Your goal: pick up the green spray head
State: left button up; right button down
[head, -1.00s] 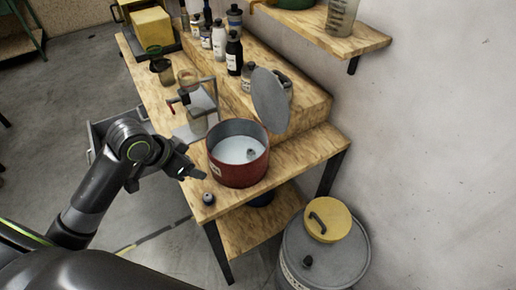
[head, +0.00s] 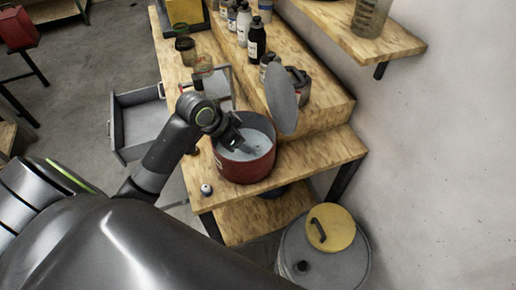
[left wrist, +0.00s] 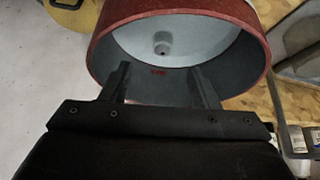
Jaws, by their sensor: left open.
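No plainly green spray head shows in these views. A small grey, knob-like piece (left wrist: 163,47) lies on the pale bottom of the red pot (left wrist: 265,50) in the left wrist view; I cannot tell whether it is a spray head. In the head view the red pot (head: 246,171) stands on the wooden bench. My left gripper (head: 243,149) reaches over the pot's opening from the left and partly hides the inside. In the left wrist view its fingers (left wrist: 160,72) are spread apart and empty, with the knob-like piece beyond them. My right gripper is not in view.
A tilted grey disc (head: 281,99) rises behind the pot. Several bottles (head: 257,38) stand behind. A grey drum (head: 340,262) with a yellow lid (head: 331,228) stands on the floor at right.

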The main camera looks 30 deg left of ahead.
aim_at(256, 147)
pick_arm(q)
jog(key=x, duration=0.4)
jog(key=shift+w+d+f+p, duration=0.1)
jog(key=shift+w+f+p, duration=0.1)
jog(key=shift+f+p, duration=0.1)
jog(key=shift+w+d+f+p, duration=0.15)
jog(key=shift+w+f+p, duration=0.2)
jog(key=shift+f, duration=0.05)
jog(key=p+x, duration=0.1)
jog(key=x, duration=0.2)
jog(key=shift+w+r, duration=0.1)
jog(key=shift+w, duration=0.1)
jog(key=shift+w+d+f, duration=0.1)
jog(key=shift+w+f, duration=0.1)
jog(key=shift+f, duration=0.4)
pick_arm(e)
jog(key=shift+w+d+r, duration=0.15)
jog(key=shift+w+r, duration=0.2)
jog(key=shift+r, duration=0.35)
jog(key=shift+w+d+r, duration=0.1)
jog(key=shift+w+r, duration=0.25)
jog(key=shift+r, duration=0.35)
pick_arm(q)
jog(key=c, duration=1.1)
jog(key=shift+o, duration=0.2)
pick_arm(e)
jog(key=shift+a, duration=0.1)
pick_arm(q)
jog(key=shift+r, duration=0.1)
